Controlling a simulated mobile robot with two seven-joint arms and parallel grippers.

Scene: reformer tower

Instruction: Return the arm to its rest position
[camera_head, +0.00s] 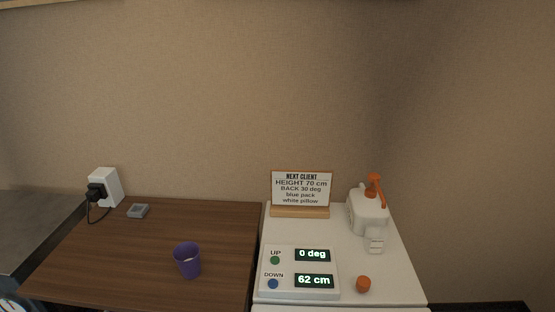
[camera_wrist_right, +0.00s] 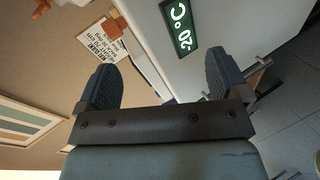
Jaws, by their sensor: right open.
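My right gripper (camera_wrist_right: 162,85) shows in the right wrist view, its two dark ridged fingers spread wide apart with nothing between them. Beyond the fingers there is a white surface with a green display (camera_wrist_right: 181,27) that appears to read -20 °C. Neither gripper and neither arm shows in the head view. My left gripper is in no view.
In the head view a purple cup (camera_head: 187,262) stands on the brown wooden top (camera_head: 130,243). On the white top (camera_head: 345,236) are a client sign (camera_head: 302,188), an UP/DOWN panel reading 0 deg and 62 cm (camera_head: 300,273), a white bottle (camera_head: 368,213) and an orange cap (camera_head: 363,284).

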